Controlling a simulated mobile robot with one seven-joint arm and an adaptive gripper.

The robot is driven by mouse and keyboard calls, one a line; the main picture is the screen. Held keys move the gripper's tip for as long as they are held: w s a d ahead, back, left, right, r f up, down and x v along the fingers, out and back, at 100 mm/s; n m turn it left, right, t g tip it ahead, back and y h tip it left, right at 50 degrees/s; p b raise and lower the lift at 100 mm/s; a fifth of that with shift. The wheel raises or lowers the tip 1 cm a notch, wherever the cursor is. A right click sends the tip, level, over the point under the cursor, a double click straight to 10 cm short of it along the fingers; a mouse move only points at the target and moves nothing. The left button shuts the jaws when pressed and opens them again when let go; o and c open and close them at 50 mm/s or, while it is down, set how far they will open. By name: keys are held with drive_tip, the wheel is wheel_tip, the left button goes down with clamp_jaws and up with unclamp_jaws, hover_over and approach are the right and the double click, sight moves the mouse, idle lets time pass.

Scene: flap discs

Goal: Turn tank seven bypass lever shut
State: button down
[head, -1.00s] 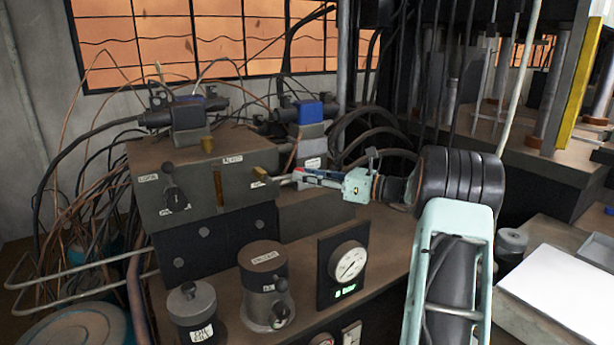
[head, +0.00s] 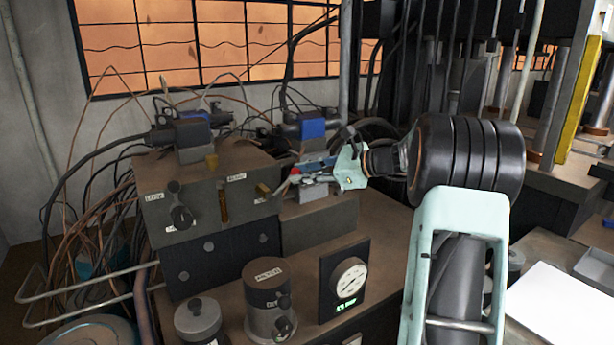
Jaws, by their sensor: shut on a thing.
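A dark metal valve block (head: 215,225) stands on the bench at the left. Its face has a black knob lever (head: 180,210) at left, a brass lever (head: 223,205) hanging down in the middle and a short brass lever (head: 263,189) tilted at the right end. Small labels are beside them, too small to read surely. My gripper (head: 282,188) reaches in from the right, its fingertips shut at the right-end brass lever. The exact contact is small and partly hidden. A red part (head: 295,171) shows on the fingers.
In front stand a labelled cylinder (head: 270,290) with a small side knob, a lower capped cylinder (head: 198,322) and a pressure gauge (head: 351,280) on a black panel. Blue-topped valves (head: 312,128) and many cables crowd behind the block.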

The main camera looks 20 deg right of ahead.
drive_tip(key=s+a+r+n+h, duration=0.1)
drive_tip(key=a+r+n+h, duration=0.3)
drive_tip(key=a+n+h, duration=0.2)
drive_tip(key=shift+s+a+h+b, duration=0.3)
drive_tip(key=shift+a+h+b, duration=0.1)
drive_tip(key=shift+a, duration=0.7)
drive_tip(key=c, duration=1.6)
unclamp_jaws()
drive_tip(key=shift+a+r, duration=0.1)
drive_tip(key=v, duration=0.7)
drive_tip(key=shift+s+r, duration=0.1)
drive_tip(key=shift+s, duration=0.15)
